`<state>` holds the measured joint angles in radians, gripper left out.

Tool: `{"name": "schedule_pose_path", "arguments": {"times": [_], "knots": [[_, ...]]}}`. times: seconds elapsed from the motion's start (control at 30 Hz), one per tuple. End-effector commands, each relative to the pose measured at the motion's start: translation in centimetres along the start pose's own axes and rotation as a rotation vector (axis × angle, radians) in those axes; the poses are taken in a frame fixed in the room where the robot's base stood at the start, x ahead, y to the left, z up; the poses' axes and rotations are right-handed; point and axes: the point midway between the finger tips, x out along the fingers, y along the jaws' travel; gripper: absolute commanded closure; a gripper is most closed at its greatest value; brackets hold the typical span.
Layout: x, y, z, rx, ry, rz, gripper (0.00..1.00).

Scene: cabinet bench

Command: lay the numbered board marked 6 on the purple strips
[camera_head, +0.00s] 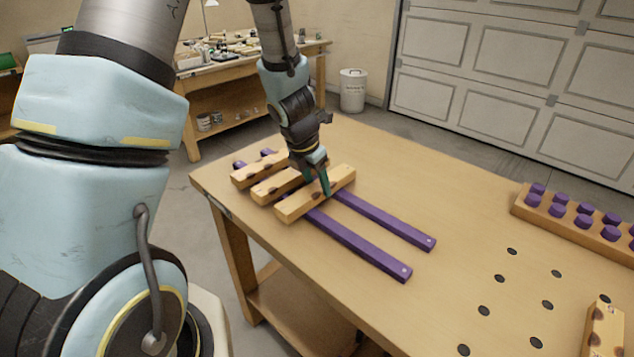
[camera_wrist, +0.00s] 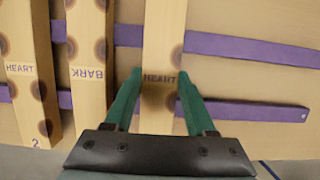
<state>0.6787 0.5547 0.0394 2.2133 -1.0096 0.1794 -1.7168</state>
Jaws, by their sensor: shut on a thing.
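Two purple strips (camera_head: 360,247) lie parallel on the bench; they also cross the wrist view (camera_wrist: 250,48). Three wooden boards lie across their far left part. My gripper (camera_head: 320,183) is shut on the nearest of these, a light board marked HEART (camera_wrist: 163,30), with a finger on each side. The held board (camera_head: 290,209) is on or just over the strips; I cannot tell if it touches. Its number is hidden. Beside it are a board marked BARK (camera_wrist: 87,45) and a HEART board with a 2 (camera_wrist: 22,100), with small gaps between.
The near right part of the strips is bare. A wooden block with purple pegs (camera_head: 575,222) stands at the right bench edge. Several black dots (camera_head: 500,278) mark the bench top. Another wooden board (camera_head: 603,322) shows at the bottom right corner.

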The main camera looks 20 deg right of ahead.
Motion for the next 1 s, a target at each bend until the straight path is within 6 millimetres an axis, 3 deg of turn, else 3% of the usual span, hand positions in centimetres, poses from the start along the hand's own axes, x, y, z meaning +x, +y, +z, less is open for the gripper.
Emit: {"name": "schedule_pose_path", "arguments": {"times": [0.03, 0.07, 0.33, 0.67, 1.0], "knots": [[0.0, 0.0, 0.0, 0.000, 0.000, 0.000, 1.00], [0.0, 0.0, 0.0, 0.000, 0.000, 0.000, 0.41], [0.0, 0.0, 0.0, 0.000, 0.000, 0.000, 0.11], [-0.2, 0.0, 0.1, 0.000, 0.000, 0.000, 0.09], [-2.3, 0.0, 0.7, 0.000, 0.000, 0.000, 0.09]]}}
